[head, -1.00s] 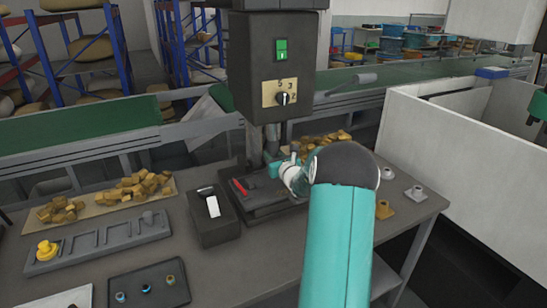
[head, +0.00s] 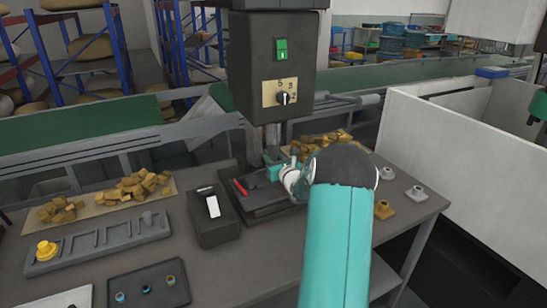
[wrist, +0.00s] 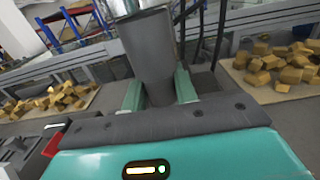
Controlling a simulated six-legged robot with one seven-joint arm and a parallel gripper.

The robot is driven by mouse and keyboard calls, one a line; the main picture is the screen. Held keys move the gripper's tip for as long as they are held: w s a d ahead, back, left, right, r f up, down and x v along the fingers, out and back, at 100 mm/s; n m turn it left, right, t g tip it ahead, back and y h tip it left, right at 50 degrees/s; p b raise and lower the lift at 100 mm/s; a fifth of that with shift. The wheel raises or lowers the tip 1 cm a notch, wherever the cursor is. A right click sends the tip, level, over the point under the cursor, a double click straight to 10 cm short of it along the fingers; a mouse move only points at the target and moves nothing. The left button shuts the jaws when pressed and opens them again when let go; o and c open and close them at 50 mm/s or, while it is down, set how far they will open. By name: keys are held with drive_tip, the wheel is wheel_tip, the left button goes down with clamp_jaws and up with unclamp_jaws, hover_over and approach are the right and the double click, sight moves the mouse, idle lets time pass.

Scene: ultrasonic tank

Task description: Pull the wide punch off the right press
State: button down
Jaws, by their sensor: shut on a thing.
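My gripper (wrist: 158,88) is shut on a wide dark grey cylinder, which looks like the punch (wrist: 148,48). Its two teal fingers press on the cylinder's sides in the wrist view. The cylinder's upper end is beside a paler vertical rod, and I cannot tell whether they still join. In the head view my gripper (head: 273,167) is under the head of the press (head: 272,70), above its dark base plate (head: 262,208). My arm hides much of the grip there, and the punch is too small to make out.
A black box with a white lever (head: 212,218) stands left of the press base. A grey slotted rack (head: 98,240) and a dark tray with small rings (head: 148,288) lie at the left. Brass pieces (head: 135,187) lie on mats behind. Flanged parts (head: 413,194) stand at the right.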

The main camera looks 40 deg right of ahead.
sight(275, 160)
drive_tip(key=shift+s+a+f, duration=0.1)
drive_tip(key=shift+s+f, duration=0.3)
drive_tip(key=shift+s, duration=0.05)
drive_tip(key=shift+s+a+r, duration=0.2)
drive_tip(key=shift+s+r, duration=0.05)
drive_tip(key=shift+s, duration=0.35)
drive_tip(key=shift+s+a+r, duration=0.2)
drive_tip(key=shift+s, duration=0.35)
drive_tip(key=shift+v, duration=1.05)
drive_tip(key=shift+s+a+f, duration=0.1)
drive_tip(key=shift+s, duration=0.3)
drive_tip(key=v, duration=0.7)
drive_tip(key=shift+s, duration=0.3)
drive_tip(key=shift+a, duration=0.2)
